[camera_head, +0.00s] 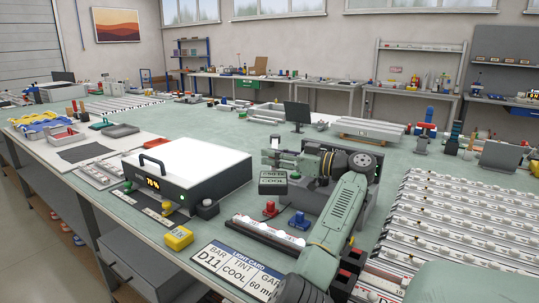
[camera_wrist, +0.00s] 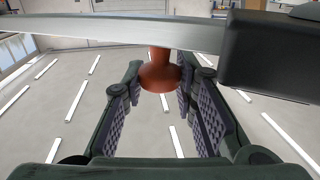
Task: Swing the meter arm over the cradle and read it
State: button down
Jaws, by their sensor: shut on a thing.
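My gripper (camera_head: 290,160) reaches left from my arm above the bench. In the wrist view its fingers (camera_wrist: 160,85) close around an orange-brown knob (camera_wrist: 160,72) under a pale metal bar (camera_wrist: 110,34). A black block (camera_wrist: 268,52) sits at the bar's right; bar and block look like parts of the meter arm. In the head view a small dark display (camera_head: 273,183), its lower line reading COOL, shows just below my gripper. A white bar light (camera_head: 262,236) lies in what looks like the cradle, in front of the display. My arm hides part of the area behind it.
A white-topped lightbox (camera_head: 190,162) with a black handle stands left. A yellow block (camera_head: 179,238) and light card (camera_head: 236,270) lie at the front edge. Red (camera_head: 270,209) and blue (camera_head: 299,221) pieces stand near the bar light. Rows of bars (camera_head: 465,225) fill the right.

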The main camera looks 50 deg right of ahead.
dwell(0.3)
jog(key=c, duration=1.3)
grip_release()
jog(key=shift+s, duration=0.1)
jog(key=v, duration=1.1)
jog(key=shift+s+d, duration=0.1)
jog(key=shift+s, duration=0.25)
jog(key=shift+f, duration=0.15)
